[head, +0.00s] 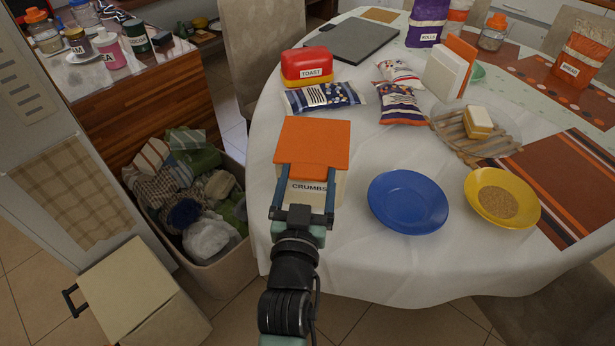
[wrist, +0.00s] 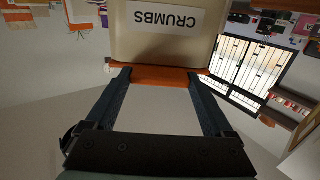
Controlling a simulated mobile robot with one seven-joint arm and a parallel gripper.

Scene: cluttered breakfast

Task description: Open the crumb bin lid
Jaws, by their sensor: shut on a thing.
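The crumb bin (head: 345,185) is a cream box with a CRUMBS label, near the front left of the round table. Its orange lid (head: 312,140) lies flat over the top, with a front part reaching toward me. My gripper (head: 307,178) is at the front edge of the lid, with one finger on each side of that front part, shut on it. In the wrist view the bin (wrist: 165,45) and its label appear upside down. The orange lid edge (wrist: 160,77) spans the gap between my fingertips (wrist: 159,82). The bin's inside is hidden.
A blue plate (head: 408,201) and a yellow bowl (head: 502,198) stand to the right. A red and yellow TOAST box (head: 306,66) and a blue snack bag (head: 325,96) are behind the bin. A crate (head: 222,273) of cloths stands left of the table.

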